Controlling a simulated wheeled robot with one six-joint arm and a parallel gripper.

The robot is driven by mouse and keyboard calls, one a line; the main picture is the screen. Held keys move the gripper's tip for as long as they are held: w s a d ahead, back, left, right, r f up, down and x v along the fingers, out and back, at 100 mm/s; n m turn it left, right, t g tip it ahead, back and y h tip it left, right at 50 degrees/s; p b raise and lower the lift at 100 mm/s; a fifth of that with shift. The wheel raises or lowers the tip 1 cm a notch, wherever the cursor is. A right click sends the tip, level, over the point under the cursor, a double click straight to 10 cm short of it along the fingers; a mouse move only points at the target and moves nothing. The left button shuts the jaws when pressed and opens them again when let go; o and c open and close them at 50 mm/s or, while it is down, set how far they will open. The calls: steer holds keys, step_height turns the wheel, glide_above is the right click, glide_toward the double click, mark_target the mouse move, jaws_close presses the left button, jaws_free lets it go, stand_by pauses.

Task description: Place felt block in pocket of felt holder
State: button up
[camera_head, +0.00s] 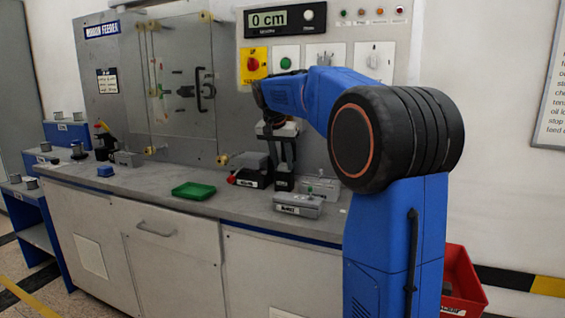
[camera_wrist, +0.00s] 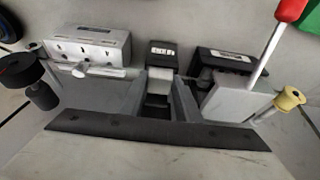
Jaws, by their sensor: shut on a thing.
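My gripper (camera_head: 281,150) reaches down over a black holder with a white label (camera_head: 284,183) at the worktop's back. In the wrist view my gripper (camera_wrist: 160,92) has its two grey fingers on either side of a small pale block (camera_wrist: 160,73), likely the felt block, and is shut on it. The pale block is at or just over the holder. I cannot tell whether it is inside the pocket, as the fingers hide its lower part.
A grey labelled block (camera_head: 298,206) and a black labelled unit (camera_head: 250,180) flank the holder. A green tray (camera_head: 193,191) is to the left. The worktop's front edge is clear.

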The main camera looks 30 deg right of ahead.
steer(key=o, duration=1)
steer(key=shift+f, duration=0.1)
steer(key=shift+v, duration=6.15)
steer(key=shift+a, duration=0.1)
steer(key=s+a+f+n+y, duration=0.1)
steer(key=s+a+f+n, duration=0.2)
steer(key=s+f, duration=0.7)
steer(key=s+a+f+n+t+y, duration=0.1)
steer(key=s+a+f+n, duration=0.3)
steer(key=s+a+f, duration=0.3)
steer(key=s+a+f+n+t+y, duration=0.1)
steer(key=s+a+f+n, duration=0.2)
steer(key=s+f, duration=1.2)
steer(key=shift+s+a+f, duration=0.1)
steer(key=shift+s+a, duration=0.2)
steer(key=shift+s, duration=0.5)
steer(key=shift+s+a+f, duration=0.1)
steer(key=shift+s+a, duration=0.2)
steer(key=shift+s, duration=0.5)
steer(key=shift+s+a+f, duration=0.1)
steer(key=shift+s+a, duration=0.2)
steer(key=shift+s, duration=0.55)
steer(key=shift+r, duration=0.1)
